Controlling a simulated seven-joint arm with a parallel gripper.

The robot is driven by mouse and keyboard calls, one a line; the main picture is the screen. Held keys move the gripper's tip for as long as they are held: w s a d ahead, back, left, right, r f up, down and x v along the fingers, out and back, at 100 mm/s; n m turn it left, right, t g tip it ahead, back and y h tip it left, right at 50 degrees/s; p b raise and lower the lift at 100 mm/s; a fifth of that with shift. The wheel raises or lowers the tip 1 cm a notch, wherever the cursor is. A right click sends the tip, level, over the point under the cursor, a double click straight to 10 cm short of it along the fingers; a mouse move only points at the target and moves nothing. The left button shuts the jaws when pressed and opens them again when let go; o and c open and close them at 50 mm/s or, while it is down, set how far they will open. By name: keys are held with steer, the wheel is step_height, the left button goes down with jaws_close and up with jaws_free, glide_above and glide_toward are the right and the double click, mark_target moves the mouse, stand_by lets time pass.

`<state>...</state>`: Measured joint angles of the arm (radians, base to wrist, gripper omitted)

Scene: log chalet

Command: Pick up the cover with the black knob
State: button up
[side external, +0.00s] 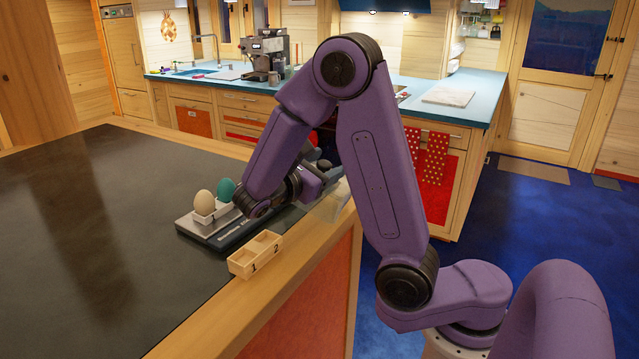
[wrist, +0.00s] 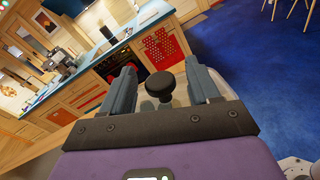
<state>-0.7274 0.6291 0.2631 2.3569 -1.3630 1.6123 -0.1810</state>
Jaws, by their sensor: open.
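The black knob (wrist: 160,86) of the cover shows in the wrist view, between the two fingers of my gripper (wrist: 161,70). The fingers are open, one on each side of the knob, with a gap visible on both sides. A pale part of the cover (wrist: 180,92) shows behind the knob; the rest is hidden by my gripper. In the side view my gripper (side external: 312,181) is over the right end of the dark counter, and a small dark knob shape shows beside it. My arm hides most of the cover there.
A grey tray (side external: 190,228) holds a cream egg (side external: 204,203) and a teal egg (side external: 226,189) in white holders. A wooden box marked 1 and 2 (side external: 256,255) stands at the counter's front edge. The dark counter (side external: 90,240) is clear on the left.

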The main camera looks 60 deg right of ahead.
jaws_close()
stand_by(0.3)
